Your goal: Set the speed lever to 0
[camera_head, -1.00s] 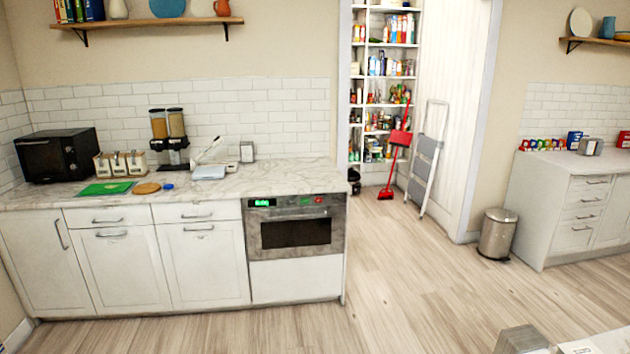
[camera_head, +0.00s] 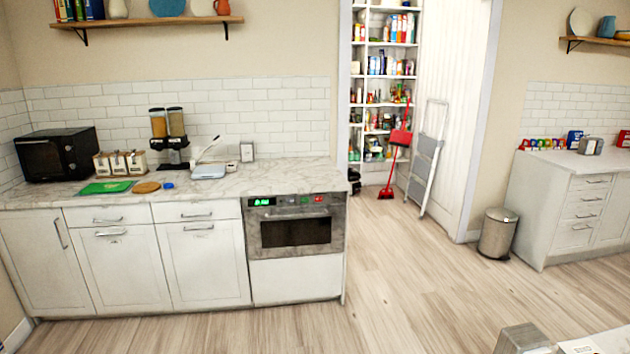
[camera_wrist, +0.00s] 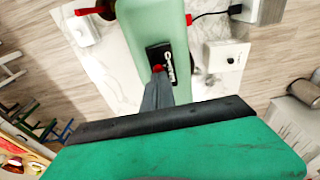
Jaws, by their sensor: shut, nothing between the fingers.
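In the wrist view, a pale green appliance (camera_wrist: 140,40) stands on a white marbled top. Its side bears a dark panel (camera_wrist: 168,62) with light markings that I cannot read. A small red knob (camera_wrist: 158,68), seemingly the speed lever's tip, shows at the panel's left edge. My gripper (camera_wrist: 158,82) is shut and empty, its grey fingertips at or just in front of the knob; I cannot tell whether they touch. The head view shows neither appliance nor gripper.
A metal bin (camera_wrist: 302,95) stands at the right. The head view shows a kitchen counter (camera_head: 240,185) and open floor.

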